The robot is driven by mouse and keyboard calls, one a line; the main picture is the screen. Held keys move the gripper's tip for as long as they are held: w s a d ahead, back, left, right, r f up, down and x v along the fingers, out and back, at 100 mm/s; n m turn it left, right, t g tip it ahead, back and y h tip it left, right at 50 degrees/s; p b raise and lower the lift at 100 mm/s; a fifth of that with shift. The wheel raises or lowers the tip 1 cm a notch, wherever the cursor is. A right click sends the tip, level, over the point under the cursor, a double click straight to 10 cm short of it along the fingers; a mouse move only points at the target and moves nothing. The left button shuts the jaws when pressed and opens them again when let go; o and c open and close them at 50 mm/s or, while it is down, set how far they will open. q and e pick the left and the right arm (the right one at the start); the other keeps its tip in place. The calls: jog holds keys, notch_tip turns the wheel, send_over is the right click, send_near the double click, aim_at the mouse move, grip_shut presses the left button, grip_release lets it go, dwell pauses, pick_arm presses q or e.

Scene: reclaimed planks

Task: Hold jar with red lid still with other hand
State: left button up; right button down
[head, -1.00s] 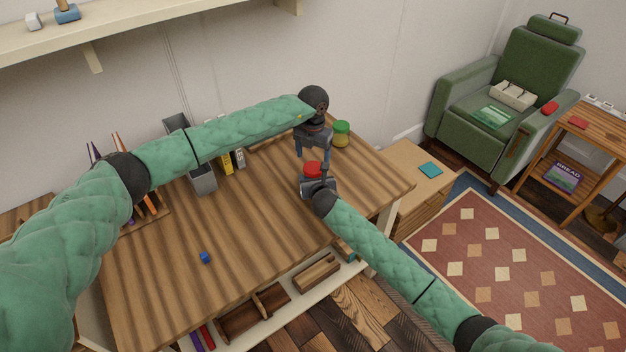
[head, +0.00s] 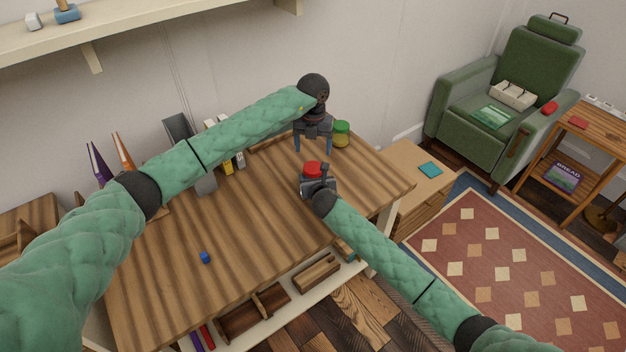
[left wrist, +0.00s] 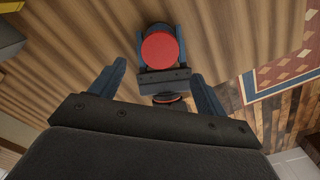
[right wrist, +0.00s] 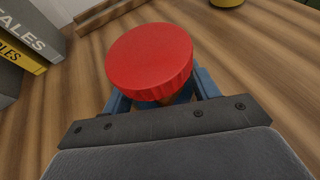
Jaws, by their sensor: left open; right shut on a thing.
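The jar with the red lid (head: 312,169) stands on the wooden desk, and its lid also shows in the left wrist view (left wrist: 160,50) and the right wrist view (right wrist: 150,58). My right gripper (head: 316,180) is shut on the jar, with a finger on each side below the lid. The jar's body is mostly hidden by the lid and the gripper. My left gripper (head: 313,148) is open and empty, above and behind the jar, its fingers apart and not touching it.
A jar with a green lid (head: 341,133) stands near the desk's back right edge. Books (head: 228,160) and a grey holder (head: 205,183) stand along the back. A small blue cube (head: 205,257) lies front left. The desk's middle (head: 250,215) is clear.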

aim_at(313, 167)
pick_arm(q)
jog(key=shift+f, duration=0.1)
jog(key=shift+f, duration=3.9)
jog(key=c, duration=1)
jog(key=shift+m, duration=1.7)
jog(key=o, duration=1.1)
